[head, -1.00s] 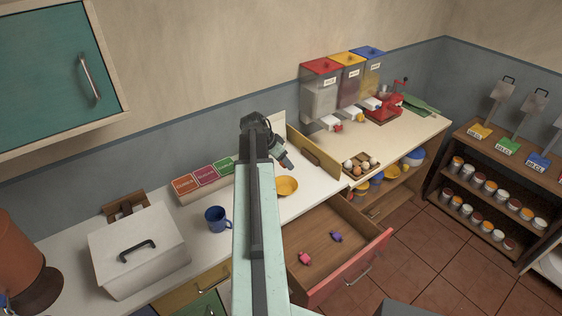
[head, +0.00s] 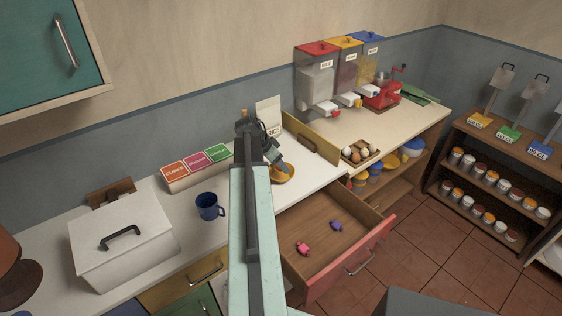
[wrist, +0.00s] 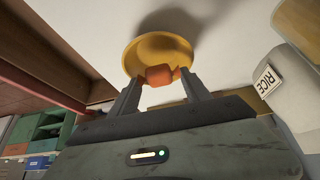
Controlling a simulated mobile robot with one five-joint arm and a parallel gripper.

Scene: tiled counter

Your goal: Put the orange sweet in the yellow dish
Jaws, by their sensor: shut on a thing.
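My gripper (wrist: 160,88) is shut on the orange sweet (wrist: 159,74), which sits between its fingertips in the wrist view. The yellow dish (wrist: 153,47) shows just beyond the sweet and overlaps it in that view. In the head view my gripper (head: 283,172) is at the yellow dish (head: 287,179) on the white counter and hides part of it. The sweet is hard to make out there. I cannot tell whether the sweet touches the dish.
An open drawer (head: 318,262) below the counter holds a pink sweet (head: 303,248) and a purple sweet (head: 337,226). A blue mug (head: 209,206) stands left of my arm. A rice bag (head: 269,115) stands behind the dish. An egg tray (head: 361,152) is to the right.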

